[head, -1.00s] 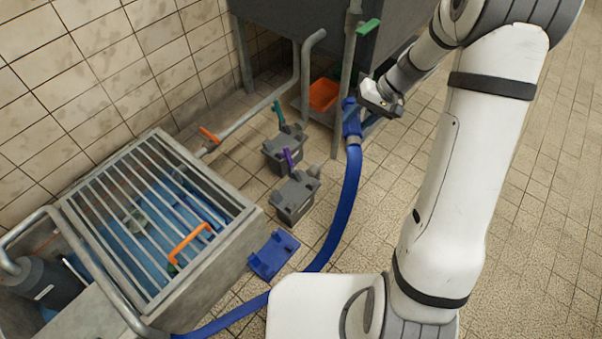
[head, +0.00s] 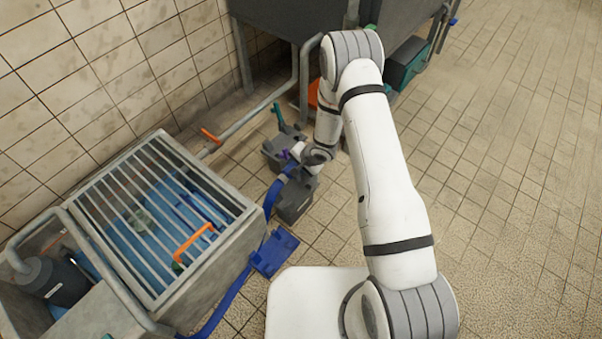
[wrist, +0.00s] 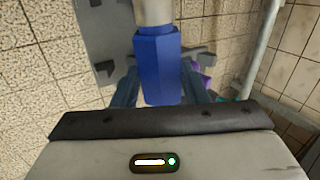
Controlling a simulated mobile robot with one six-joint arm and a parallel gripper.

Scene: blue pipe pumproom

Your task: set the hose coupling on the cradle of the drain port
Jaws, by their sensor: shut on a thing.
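The blue hose coupling (wrist: 160,65) is between the fingers of my gripper (wrist: 158,92) in the wrist view, with a pale metal end at the top. In the head view my gripper (head: 298,160) is shut on it, low over the grey block with the purple lever (head: 295,198). The blue hose (head: 272,200) runs down from the coupling towards the grated tank. My arm and gripper hide much of the block's top. Contact between coupling and block cannot be told. No label shows which fixture is the drain port.
A second grey block (head: 275,152) with a teal lever stands just behind. A blue bracket (head: 275,252) lies on the floor in front. The grated tank (head: 150,225) is at the left, and a dark tank (head: 290,25) on legs behind. The tiled floor at right is clear.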

